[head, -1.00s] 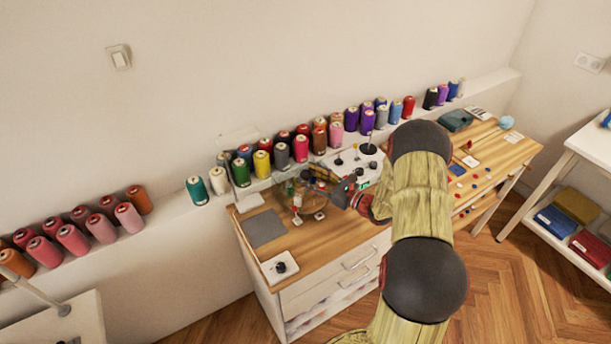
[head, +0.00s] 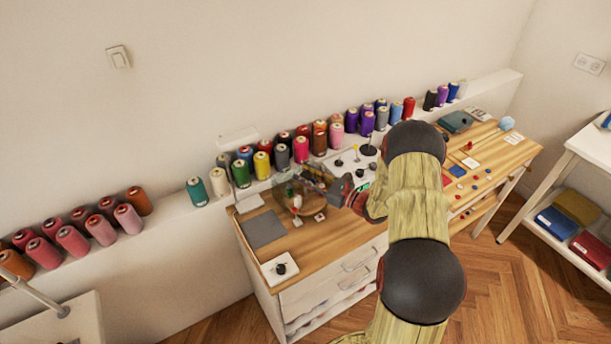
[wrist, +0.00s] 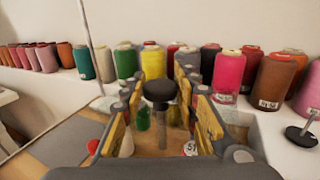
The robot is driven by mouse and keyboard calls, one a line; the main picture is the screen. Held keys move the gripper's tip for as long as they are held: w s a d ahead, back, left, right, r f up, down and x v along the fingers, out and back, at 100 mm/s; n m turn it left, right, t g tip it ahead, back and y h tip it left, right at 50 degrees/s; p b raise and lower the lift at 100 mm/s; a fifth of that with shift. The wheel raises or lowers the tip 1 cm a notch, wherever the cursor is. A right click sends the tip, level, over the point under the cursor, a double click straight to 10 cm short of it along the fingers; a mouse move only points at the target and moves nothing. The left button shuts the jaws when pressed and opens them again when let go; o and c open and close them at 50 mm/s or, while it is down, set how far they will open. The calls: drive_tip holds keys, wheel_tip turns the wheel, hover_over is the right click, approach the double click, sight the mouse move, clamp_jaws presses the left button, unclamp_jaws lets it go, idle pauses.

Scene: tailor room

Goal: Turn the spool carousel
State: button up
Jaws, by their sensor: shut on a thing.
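The spool carousel (head: 312,214) is a clear, see-through round stand on the left part of the wooden worktop, with small green, red and white spools showing in it. A black round knob (wrist: 160,91) on a post stands upright between my fingers in the wrist view. My gripper (head: 325,184) reaches over the carousel from the right in the head view. In the wrist view my gripper (wrist: 162,92) has one finger on each side of the knob and is shut on the carousel, though the exact contact is hard to see.
Several large thread cones, among them a yellow one (head: 262,165), line the ledge behind. A grey mat (head: 265,229) and a white tray (head: 268,273) lie left of the carousel. A tray with black stands (head: 371,149) is close behind on the right.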

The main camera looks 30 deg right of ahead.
clamp_jaws()
